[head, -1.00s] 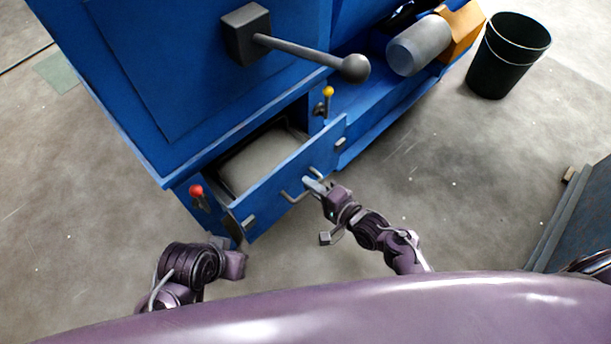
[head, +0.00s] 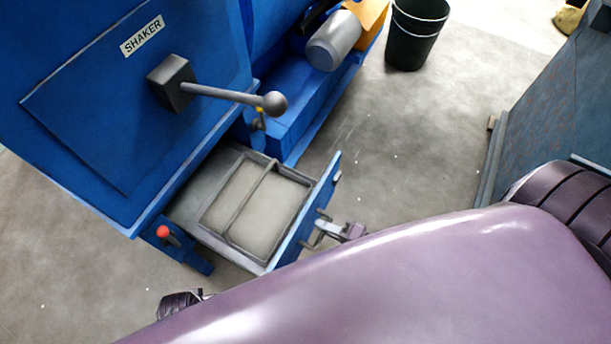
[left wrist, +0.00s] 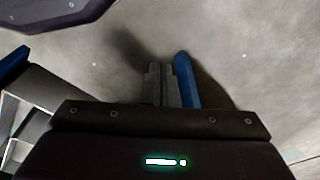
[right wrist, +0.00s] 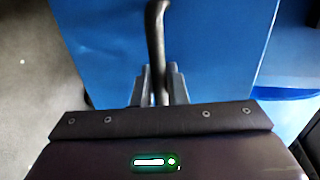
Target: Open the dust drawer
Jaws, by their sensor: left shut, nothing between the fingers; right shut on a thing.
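The dust drawer (head: 325,200) of the blue machine is pulled well out, and its grey tray with a crossbar shows inside in the head view. My right gripper (head: 322,228) is at the outer face of the drawer front. In the right wrist view its fingers (right wrist: 158,88) are shut on the dark drawer handle (right wrist: 156,30). In the left wrist view my left gripper (left wrist: 162,84) is shut and empty, beside a blue part (left wrist: 183,75) above the floor. In the head view only part of my left arm shows at the lower edge, and its fingers are hidden.
A red-knobbed latch (head: 163,232) is at the machine's near corner. A long lever with a ball end (head: 272,103) sticks out above the drawer. A black bin (head: 415,35) stands at the back, and a dark blue-grey block (head: 560,110) at right. Floor between is clear.

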